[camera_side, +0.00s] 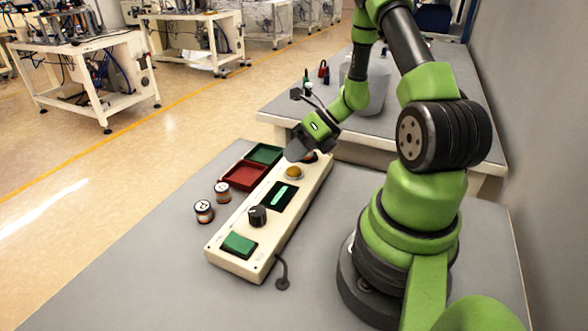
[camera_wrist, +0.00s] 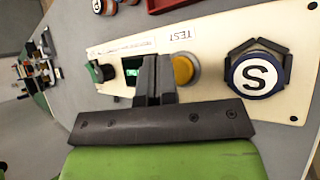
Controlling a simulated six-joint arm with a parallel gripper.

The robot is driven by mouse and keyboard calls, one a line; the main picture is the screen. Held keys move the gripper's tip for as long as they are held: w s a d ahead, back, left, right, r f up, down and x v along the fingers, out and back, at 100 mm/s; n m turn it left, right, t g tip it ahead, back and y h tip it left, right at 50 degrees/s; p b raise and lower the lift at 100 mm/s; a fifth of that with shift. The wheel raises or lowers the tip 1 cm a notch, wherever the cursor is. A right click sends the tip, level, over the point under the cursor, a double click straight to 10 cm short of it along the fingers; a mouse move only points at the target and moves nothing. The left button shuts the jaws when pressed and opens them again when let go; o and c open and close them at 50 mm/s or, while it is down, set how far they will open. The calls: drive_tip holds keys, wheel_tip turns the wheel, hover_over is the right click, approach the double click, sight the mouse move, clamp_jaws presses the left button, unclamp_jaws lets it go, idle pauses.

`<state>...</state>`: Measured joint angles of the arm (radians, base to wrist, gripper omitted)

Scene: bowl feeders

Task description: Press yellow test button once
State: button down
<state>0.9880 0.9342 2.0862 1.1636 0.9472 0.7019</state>
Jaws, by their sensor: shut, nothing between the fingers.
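The yellow test button (camera_side: 293,172) sits on a long cream control panel (camera_side: 229,253), toward its far end. In the wrist view the yellow button (camera_wrist: 183,70) shows just right of my fingertips, beside a label reading TEST (camera_wrist: 179,36). My gripper (camera_wrist: 156,76) is shut and empty, its fingers together over the panel between the button and a green display. In the side view my gripper (camera_side: 297,152) hangs close above the far end of the panel. Whether the fingers touch anything cannot be told.
The panel also bears a black knob (camera_side: 257,215), a green lit display (camera_side: 281,196), a green button (camera_side: 238,244) and a round piece marked S (camera_wrist: 256,75). Red (camera_side: 244,176) and green (camera_side: 265,154) trays and two small jars (camera_side: 204,211) stand left of it.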

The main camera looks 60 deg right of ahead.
sight(294, 168)
drive_tip(key=shift+r, duration=0.15)
drive_tip(key=shift+r, duration=2.4)
drive_tip(key=shift+a+r, duration=0.15)
drive_tip(key=shift+r, duration=0.05)
drive_tip(key=s+a+r+n+g+h, duration=0.2)
drive_tip(key=s+a+r+n+g, duration=0.15)
drive_tip(key=a+r+n, duration=1.5)
drive_tip(key=s+n+t, duration=0.1)
drive_tip(key=s+n, duration=0.2)
drive_tip(key=n, duration=0.4)
drive_tip(key=s+n+t+h, duration=0.1)
drive_tip(key=s+n+t, duration=0.1)
drive_tip(key=n, duration=0.6)
drive_tip(key=shift+s+d, duration=0.25)
drive_tip(key=shift+s, duration=0.65)
